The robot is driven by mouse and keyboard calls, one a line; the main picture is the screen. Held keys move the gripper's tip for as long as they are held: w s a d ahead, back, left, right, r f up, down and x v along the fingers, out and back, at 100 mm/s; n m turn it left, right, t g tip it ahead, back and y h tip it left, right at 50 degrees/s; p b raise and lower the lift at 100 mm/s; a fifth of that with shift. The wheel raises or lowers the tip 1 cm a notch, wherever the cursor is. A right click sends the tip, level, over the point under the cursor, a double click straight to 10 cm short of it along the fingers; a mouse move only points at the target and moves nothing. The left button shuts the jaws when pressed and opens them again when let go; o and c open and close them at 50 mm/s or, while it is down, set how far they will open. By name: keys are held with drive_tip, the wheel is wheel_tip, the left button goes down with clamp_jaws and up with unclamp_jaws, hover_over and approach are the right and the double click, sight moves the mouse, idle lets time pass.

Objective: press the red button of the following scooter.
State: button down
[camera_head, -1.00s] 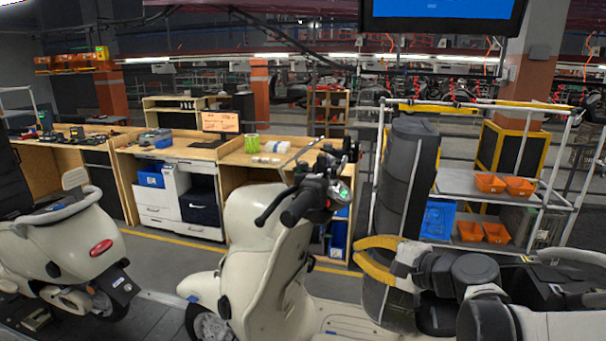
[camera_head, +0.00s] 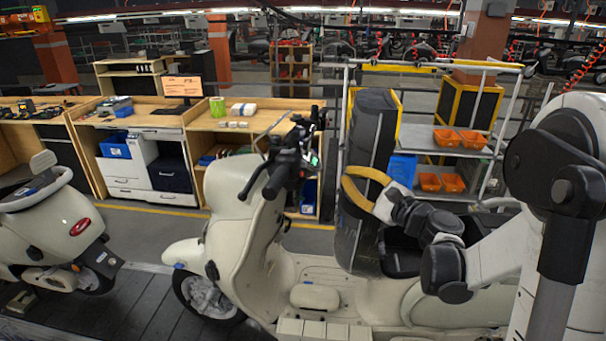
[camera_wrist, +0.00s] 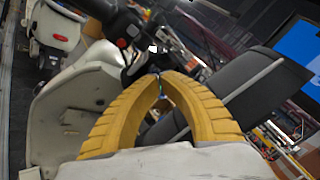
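The following scooter is the cream scooter (camera_head: 232,205) in the middle of the head view, with dark handlebars (camera_head: 285,165). In the wrist view, its handlebar (camera_wrist: 112,22) is at the upper left, with a small red button (camera_wrist: 122,43) on the grip housing. The button cannot be made out in the head view. My gripper (camera_head: 345,186) has yellow fingers and is right of the handlebars, over the scooter's footboard and seat area, apart from them. In the wrist view, the fingertips (camera_wrist: 160,76) meet, with nothing seen between them. The button lies beyond and left of the tips.
Another cream scooter (camera_head: 50,225) stands ahead at the left on the slat conveyor (camera_head: 150,310). Dark upright padded panels (camera_head: 370,125) stand behind my gripper. A wooden workbench (camera_head: 250,120) and a rack with orange bins (camera_head: 485,155) are behind. Open floor lies between conveyor and bench.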

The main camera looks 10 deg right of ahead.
drive_tip(key=w+a, duration=0.3)
drive_tip(key=a, duration=0.4)
drive_tip(key=shift+w+a, duration=0.15)
drive_tip(key=shift+a, duration=0.1)
drive_tip(key=shift+a, duration=0.1)
idle(1.2)
drive_tip(key=shift+w+a, duration=0.15)
drive_tip(key=shift+a, duration=0.15)
drive_tip(key=shift+w+a+b, duration=0.2)
drive_tip(key=shift+a+b, duration=0.1)
drive_tip(key=shift+a, duration=0.05)
idle(0.7)
drive_tip(key=shift+d, duration=0.15)
drive_tip(key=shift+s+d, duration=0.4)
drive_tip(key=shift+d, duration=0.2)
drive_tip(key=shift+s+d+b, duration=0.2)
drive_tip(key=shift+s+d, duration=0.15)
drive_tip(key=shift+d, duration=0.4)
drive_tip(key=shift+s+d+b, duration=0.25)
drive_tip(key=shift+s+d, duration=0.05)
drive_tip(key=shift+d, duration=0.5)
drive_tip(key=shift+s+d+b, duration=0.2)
drive_tip(key=shift+s+d, duration=0.15)
drive_tip(key=shift+d, duration=0.4)
